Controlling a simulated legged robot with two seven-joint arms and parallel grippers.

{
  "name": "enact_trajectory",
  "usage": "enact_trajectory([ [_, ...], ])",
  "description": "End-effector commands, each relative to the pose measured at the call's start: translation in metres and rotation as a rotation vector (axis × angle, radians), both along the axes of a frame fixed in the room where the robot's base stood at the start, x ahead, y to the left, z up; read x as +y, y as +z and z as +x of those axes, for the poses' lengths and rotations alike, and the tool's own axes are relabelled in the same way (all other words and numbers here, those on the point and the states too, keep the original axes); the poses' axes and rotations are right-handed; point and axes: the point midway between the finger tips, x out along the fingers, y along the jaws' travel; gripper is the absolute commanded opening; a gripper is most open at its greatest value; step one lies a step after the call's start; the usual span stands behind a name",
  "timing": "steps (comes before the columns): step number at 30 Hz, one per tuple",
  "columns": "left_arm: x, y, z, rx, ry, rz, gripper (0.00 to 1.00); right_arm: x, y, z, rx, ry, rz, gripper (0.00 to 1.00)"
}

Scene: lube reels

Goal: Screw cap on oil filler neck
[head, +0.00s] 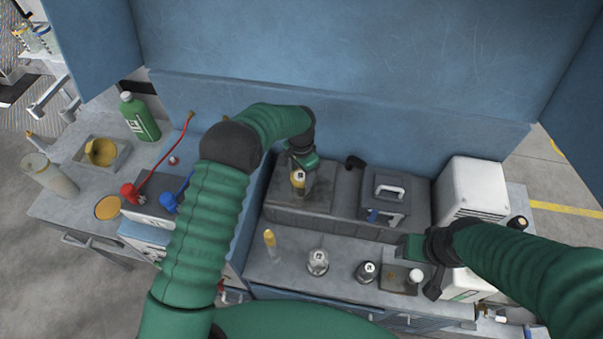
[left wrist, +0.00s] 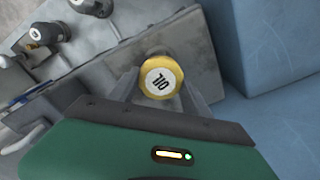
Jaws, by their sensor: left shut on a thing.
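The yellow cap (left wrist: 161,78) has a white top marked "OIL" and sits between the fingers of my left gripper (left wrist: 160,92) in the left wrist view. In the head view the cap (head: 298,178) is at the grey machine block (head: 310,196), with my left gripper (head: 299,172) just above it, shut on it. The filler neck is hidden under the cap, so I cannot tell whether the cap is seated or threaded. My right arm comes in from the right; its gripper (head: 422,262) is over the right of the bench, and its fingers are not clear.
A grey box with a white handle (head: 388,187) stands right of the block. Small capped items (head: 318,262) (head: 367,271) and a yellow-tipped piece (head: 270,240) stand on the front ledge. A white unit (head: 472,190) is at the right. A green bottle (head: 140,118) and a funnel (head: 101,151) are at the left.

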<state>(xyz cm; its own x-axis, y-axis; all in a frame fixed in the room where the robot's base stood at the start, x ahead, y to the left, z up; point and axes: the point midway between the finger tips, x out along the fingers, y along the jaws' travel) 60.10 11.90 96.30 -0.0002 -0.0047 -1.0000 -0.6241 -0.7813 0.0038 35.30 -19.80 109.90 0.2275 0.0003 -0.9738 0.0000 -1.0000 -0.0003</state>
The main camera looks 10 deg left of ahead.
Motion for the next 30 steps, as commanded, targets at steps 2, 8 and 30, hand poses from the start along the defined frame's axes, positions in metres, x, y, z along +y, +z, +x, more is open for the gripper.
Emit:
enact_trajectory([
  [2,-0.0001,0.0004,0.0003,-0.001,-0.063,-0.001,0.1,0.0,0.0004,0.0,0.0,0.0,0.0,0.61],
  [8,-0.001,0.0001,-0.0009,0.0,-0.413,-0.001,0.1,0.0,0.0021,0.0,0.0,0.0,0.0,0.61],
  [30,-0.0009,-0.0011,-0.0027,0.001,-0.899,0.0,0.1,0.0,0.0053,0.0,0.0,0.0,0.0,0.61],
])
